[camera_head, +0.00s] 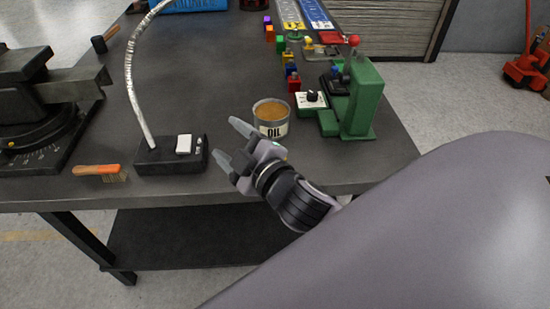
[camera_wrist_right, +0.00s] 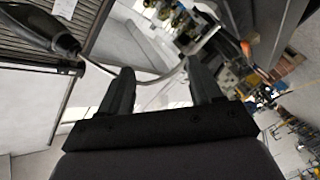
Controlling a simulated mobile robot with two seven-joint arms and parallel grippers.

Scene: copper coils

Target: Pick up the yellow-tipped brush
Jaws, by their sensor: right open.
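A brush (camera_head: 97,171) with an orange handle and tan-yellow bristles lies at the front left edge of the dark workbench (camera_head: 205,80). My right gripper (camera_head: 231,142) is at the front edge of the bench, well to the right of the brush. It is open and empty, its fingers pointing left and away from me. The right wrist view also shows its two fingers (camera_wrist_right: 160,88) apart with nothing held between them. I cannot make out the brush for sure in that view. My left gripper is not in view.
A black lamp base (camera_head: 170,155) with a curved silver neck stands between the brush and my right gripper. An oil tin (camera_head: 271,118) is just beyond the gripper. A dark vise (camera_head: 45,100) is at left, a green press (camera_head: 355,98) at right. The bench middle is clear.

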